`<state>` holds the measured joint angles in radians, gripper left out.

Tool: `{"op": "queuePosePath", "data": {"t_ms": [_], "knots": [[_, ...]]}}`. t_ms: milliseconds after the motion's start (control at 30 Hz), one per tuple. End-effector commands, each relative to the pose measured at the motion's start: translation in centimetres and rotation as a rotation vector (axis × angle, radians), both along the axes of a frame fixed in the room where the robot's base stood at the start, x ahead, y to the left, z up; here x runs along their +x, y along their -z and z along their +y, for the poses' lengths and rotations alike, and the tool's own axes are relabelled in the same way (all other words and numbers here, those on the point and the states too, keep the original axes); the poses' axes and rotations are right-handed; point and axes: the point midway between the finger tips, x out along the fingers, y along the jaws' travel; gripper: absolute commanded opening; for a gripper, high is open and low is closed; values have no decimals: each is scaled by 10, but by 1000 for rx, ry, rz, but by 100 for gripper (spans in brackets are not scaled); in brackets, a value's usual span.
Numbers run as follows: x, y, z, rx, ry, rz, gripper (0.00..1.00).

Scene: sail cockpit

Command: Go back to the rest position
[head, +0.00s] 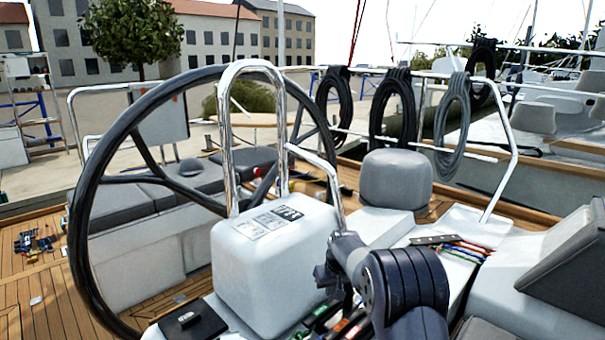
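My arm enters at the lower right, with its dark grey links bent in front of the white pedestal box (275,255). The dark end of the arm, my gripper (330,276), is beside the box's right side and partly hidden by my own links. Its fingers do not show clearly, so I cannot see whether it is open or holds anything.
A large black steering wheel (84,205) stands at left, with a chrome rail (226,140) before it. Coloured items (352,328) lie below my arm. Coiled ropes (392,105) hang behind. Several ropes (462,246) lie on the right ledge. Open teak deck (50,290) is at left.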

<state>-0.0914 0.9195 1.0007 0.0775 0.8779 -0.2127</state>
Motion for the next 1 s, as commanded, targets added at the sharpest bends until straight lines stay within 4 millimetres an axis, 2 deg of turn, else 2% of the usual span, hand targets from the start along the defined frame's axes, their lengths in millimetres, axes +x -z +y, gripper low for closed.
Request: {"op": "queuePosePath", "data": {"t_ms": [133, 267, 300, 400, 667, 700, 1000], "knots": [[-5, 1, 5, -1, -2, 0, 0], [-17, 2, 17, -2, -4, 1, 0], [-16, -12, 16, -1, -2, -2, 0], [-16, -30, 16, -1, -1, -2, 0], [-16, -66, 16, -1, -1, -1, 0], [-17, -45, 16, -1, -1, 3, 0], [-16, 3, 16, -1, 0, 2, 0]]}}
